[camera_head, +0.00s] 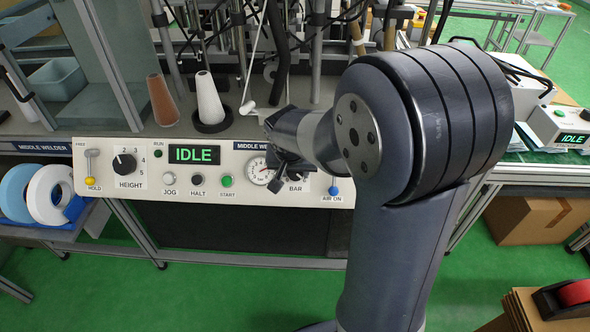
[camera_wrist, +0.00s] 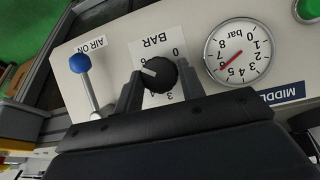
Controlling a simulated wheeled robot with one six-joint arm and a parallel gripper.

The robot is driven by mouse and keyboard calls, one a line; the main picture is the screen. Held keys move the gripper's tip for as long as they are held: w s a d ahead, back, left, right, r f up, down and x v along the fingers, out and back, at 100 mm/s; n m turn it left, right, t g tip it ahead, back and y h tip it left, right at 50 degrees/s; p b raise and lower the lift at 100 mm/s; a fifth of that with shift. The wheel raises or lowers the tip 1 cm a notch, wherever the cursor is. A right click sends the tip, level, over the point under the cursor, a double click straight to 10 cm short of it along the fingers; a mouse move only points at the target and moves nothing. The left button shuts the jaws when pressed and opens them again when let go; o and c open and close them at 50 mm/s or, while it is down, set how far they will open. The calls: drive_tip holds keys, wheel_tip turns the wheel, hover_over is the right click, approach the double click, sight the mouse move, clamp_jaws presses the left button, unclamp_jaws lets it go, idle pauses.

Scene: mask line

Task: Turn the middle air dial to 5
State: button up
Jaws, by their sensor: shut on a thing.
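The middle air dial, a black BAR knob (camera_wrist: 158,75), sits on the white panel in the wrist view, which shows the panel upside down. My gripper (camera_wrist: 156,80) is shut on the knob, one finger on each side. The knob's white mark points left and slightly up in that view. Some scale numbers show, but fingers and knob hide others, so the exact setting is unclear. In the head view my gripper (camera_head: 288,172) covers most of the dial.
A blue-tipped AIR ON lever (camera_wrist: 80,64) stands close to one finger. In the head view, the panel (camera_head: 150,190) also holds a HEIGHT knob (camera_head: 124,163), JOG, HALT and START buttons, and a green IDLE display (camera_head: 194,154). Cones and rods stand behind.

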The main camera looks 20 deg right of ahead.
drive_tip(key=n, duration=0.1)
drive_tip(key=n+h+b, duration=0.1)
drive_tip(key=shift+a+f+n+h, duration=0.15)
drive_tip(key=shift+n+h, duration=0.15)
drive_tip(key=shift+n, duration=0.1)
drive_tip(key=shift+a+n+h+b, duration=0.1)
drive_tip(key=shift+n+h+b, duration=0.75)
drive_tip(key=shift+n, duration=0.65)
drive_tip(key=o, duration=1)
